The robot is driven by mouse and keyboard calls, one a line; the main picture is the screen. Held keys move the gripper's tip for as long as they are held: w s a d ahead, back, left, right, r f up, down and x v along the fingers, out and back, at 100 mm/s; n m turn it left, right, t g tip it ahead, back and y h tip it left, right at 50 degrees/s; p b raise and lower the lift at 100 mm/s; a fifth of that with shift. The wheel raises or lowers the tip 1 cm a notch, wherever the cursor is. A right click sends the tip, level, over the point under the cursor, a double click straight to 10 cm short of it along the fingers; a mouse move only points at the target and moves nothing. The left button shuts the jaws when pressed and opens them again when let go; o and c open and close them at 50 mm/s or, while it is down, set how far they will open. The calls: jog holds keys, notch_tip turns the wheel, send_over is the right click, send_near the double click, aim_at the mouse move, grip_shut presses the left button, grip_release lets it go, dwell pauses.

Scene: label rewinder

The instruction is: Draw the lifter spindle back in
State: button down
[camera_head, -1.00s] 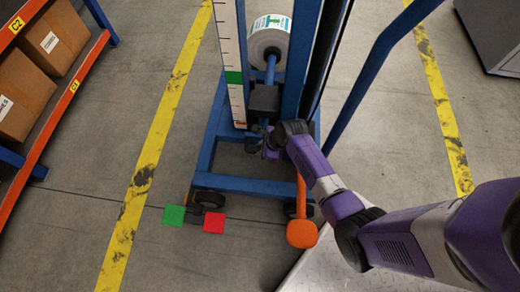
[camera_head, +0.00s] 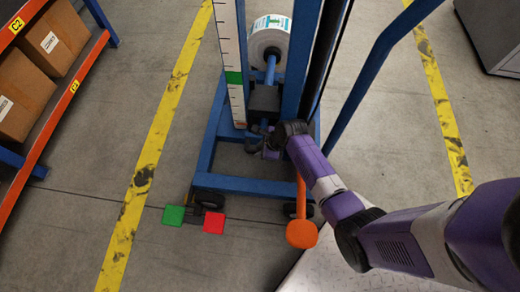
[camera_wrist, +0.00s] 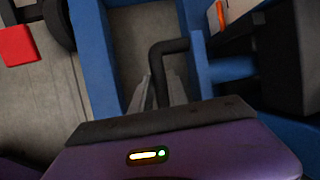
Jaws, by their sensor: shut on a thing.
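The blue lifter (camera_head: 241,186) stands upright on its wheeled frame. Its blue spindle (camera_head: 270,70) runs from the dark carriage block (camera_head: 264,98) toward a white label roll (camera_head: 268,42) at the back. Whether the spindle sits inside the roll's core is not clear. My gripper (camera_head: 262,141) is low in front of the carriage. In the wrist view, my gripper (camera_wrist: 164,90) has its two fingers on either side of a bent black handle (camera_wrist: 170,47) and is shut on it. The handle's far end is partly hidden behind blue structure.
Green (camera_head: 174,215) and red (camera_head: 214,222) pedals lie at the lifter's front left wheel. An orange knob lever (camera_head: 301,233) stands at the front right. A shelf with boxes (camera_head: 50,42) is at the left. Floor between is clear.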

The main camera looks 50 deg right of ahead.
jog(key=shift+s, duration=0.1)
dwell(0.6)
jog(key=s+a+p, duration=0.6)
jog(key=a, duration=0.4)
jog(key=s+a+p, duration=0.6)
jog(key=s+a, duration=0.1)
jog(key=a, duration=0.3)
jog(key=shift+s+a+p, duration=0.25)
jog(key=shift+p, duration=0.05)
jog(key=c, duration=1.6)
grip_release()
jog(key=shift+a, duration=0.1)
jog(key=shift+o, duration=0.2)
